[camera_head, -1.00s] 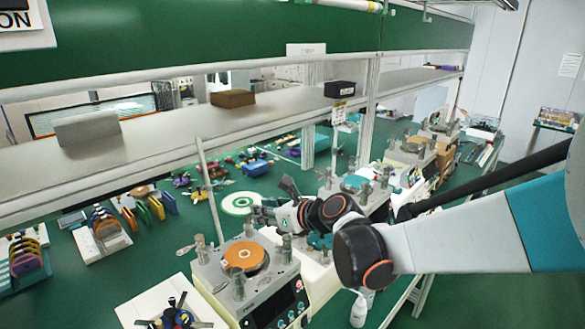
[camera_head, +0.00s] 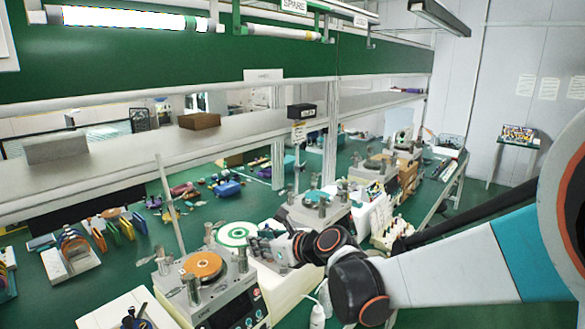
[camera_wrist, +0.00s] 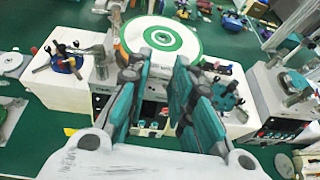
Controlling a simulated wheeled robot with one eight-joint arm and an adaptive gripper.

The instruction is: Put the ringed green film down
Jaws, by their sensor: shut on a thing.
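The ringed green film is a flat white disc with green rings (camera_head: 237,233). It also shows in the wrist view (camera_wrist: 162,38), just beyond the fingertips at the top. My gripper (camera_head: 262,240) is shut on the near edge of the film and holds it out flat, roughly level. In the wrist view the two teal-padded fingers (camera_wrist: 161,62) stand either side of that edge, and the exact contact is hard to see. The film appears above the bench, between the lapping machine with the orange disc (camera_head: 203,266) and the one with the teal disc (camera_head: 316,197).
The near machine (camera_head: 215,298) has several grey posts around its plate. A thin upright pole (camera_head: 170,195) stands behind it. Racks of coloured discs (camera_head: 72,248) stand at left. Small coloured parts (camera_head: 185,190) lie behind. Green bench top (camera_head: 120,265) is bare between them.

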